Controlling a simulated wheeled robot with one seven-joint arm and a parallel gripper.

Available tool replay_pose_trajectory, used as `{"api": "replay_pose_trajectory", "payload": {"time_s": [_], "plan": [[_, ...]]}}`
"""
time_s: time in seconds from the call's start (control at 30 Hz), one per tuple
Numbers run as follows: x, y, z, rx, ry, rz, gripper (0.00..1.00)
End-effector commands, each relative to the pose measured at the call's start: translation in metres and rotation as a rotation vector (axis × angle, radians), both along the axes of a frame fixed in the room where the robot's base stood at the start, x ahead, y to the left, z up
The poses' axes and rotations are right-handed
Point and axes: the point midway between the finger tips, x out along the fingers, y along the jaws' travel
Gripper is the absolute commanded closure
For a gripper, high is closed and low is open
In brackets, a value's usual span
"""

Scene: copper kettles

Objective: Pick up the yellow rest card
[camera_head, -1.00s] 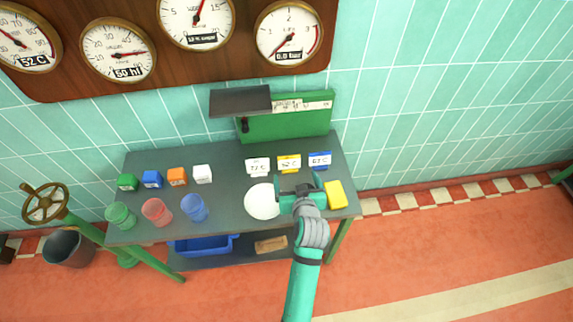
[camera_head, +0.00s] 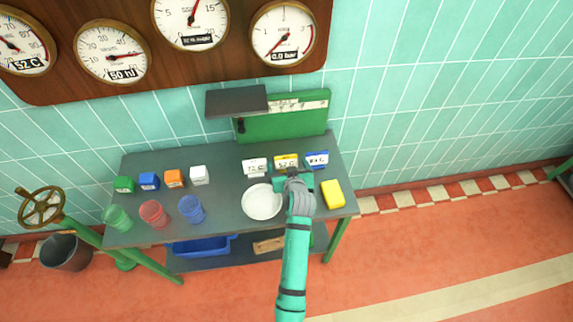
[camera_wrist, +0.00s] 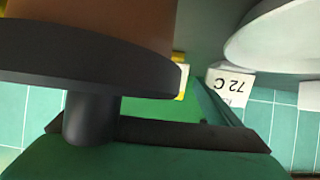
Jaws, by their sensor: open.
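The yellow rest card (camera_head: 286,160) stands upright on the grey table, between a white card reading 72 C (camera_head: 255,167) and a blue card (camera_head: 317,159). My gripper (camera_head: 291,174) is open and empty, just in front of the yellow card's lower edge; the wrist partly hides the jaws. I cannot tell whether they touch the card. In the wrist view a sliver of the yellow card (camera_wrist: 181,78) shows beside a large dark and brown shape, which hides most of it. The white 72 C card (camera_wrist: 230,83) appears upside down next to it.
A white plate (camera_head: 262,202) lies left of my wrist and a yellow block (camera_head: 332,193) lies right. A green panel (camera_head: 284,122) and dark shelf (camera_head: 237,101) stand behind the cards. Coloured cubes and cups, including a blue cup (camera_head: 191,209), stand on the left.

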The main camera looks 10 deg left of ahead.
Motion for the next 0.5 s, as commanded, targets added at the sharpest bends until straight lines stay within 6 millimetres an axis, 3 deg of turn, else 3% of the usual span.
{"api": "replay_pose_trajectory", "payload": {"time_s": [0.3, 0.47, 0.5], "plan": [[0.0037, 0.0022, -0.0024, 0.0, 0.0, 0.001, 0.14], [0.0036, 0.0021, -0.0025, 0.0, 0.0, 0.001, 0.52], [0.0035, 0.002, -0.0024, 0.0, 0.0, 0.001, 0.56]]}}
